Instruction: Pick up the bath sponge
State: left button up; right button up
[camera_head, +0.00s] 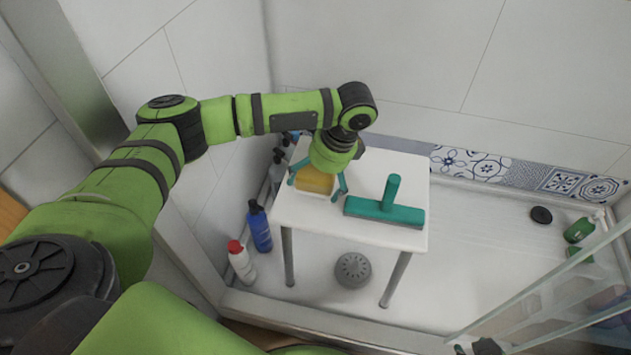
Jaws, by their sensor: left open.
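The yellow bath sponge (315,179) lies in a small white dish (318,194) on the left part of a white table (330,222). My left gripper (316,187) is directly above it, pointing down. Its teal fingers are spread, one to the left and one to the right of the sponge. The gripper body hides the back of the sponge. I cannot tell whether the fingers touch the sponge or the dish. My right gripper does not show.
A teal squeegee (385,208) lies on the table just right of the dish. Bottles, including a blue one (259,226) and a white one with a red cap (241,262), stand on the floor left of the table. A glass panel (560,290) is at the right.

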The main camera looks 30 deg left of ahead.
aim_at(317, 178)
pick_arm(q)
jog(key=shift+f, duration=0.2)
jog(key=c, duration=1.3)
jog(key=shift+o, duration=0.2)
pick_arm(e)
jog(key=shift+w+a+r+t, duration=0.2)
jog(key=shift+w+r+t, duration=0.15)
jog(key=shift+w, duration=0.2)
